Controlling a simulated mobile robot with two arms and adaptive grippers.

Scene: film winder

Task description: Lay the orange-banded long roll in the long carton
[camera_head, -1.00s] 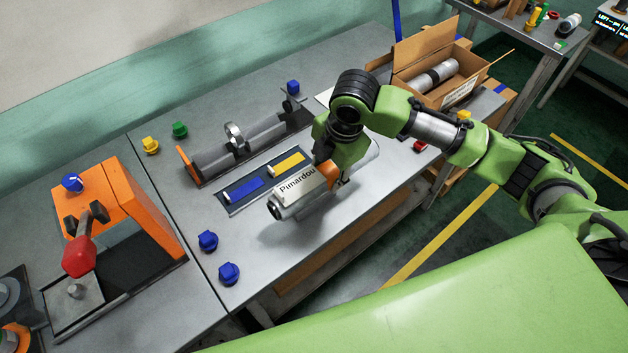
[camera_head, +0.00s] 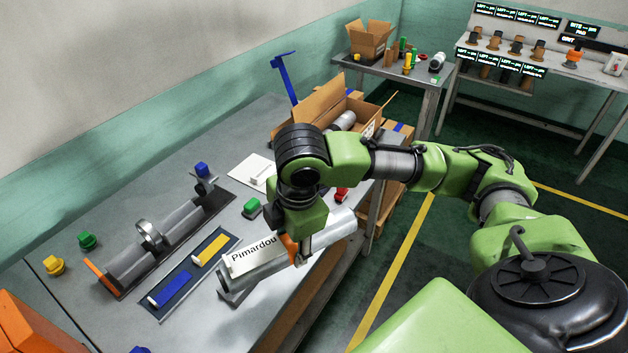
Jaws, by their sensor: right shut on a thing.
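The orange-banded long roll (camera_head: 333,230) is silver-grey, with a white "Pimardou" label and an orange band near its middle. My right gripper (camera_head: 300,254) is shut on it at the band. The roll lies lengthwise near the table's front edge, seemingly a little above the top; the exact gap is hard to tell. The long carton (camera_head: 374,112) is brown cardboard with open flaps, beyond my right arm. A grey roll (camera_head: 343,121) shows inside it; my arm hides part of the carton. My left gripper is out of view.
A roll stand (camera_head: 150,250) and a mat with blue and yellow strips (camera_head: 187,275) are left of the held roll. A green knob (camera_head: 251,208) and a red piece (camera_head: 341,194) are near my arm. A blue post (camera_head: 284,78) rises at the table's far end.

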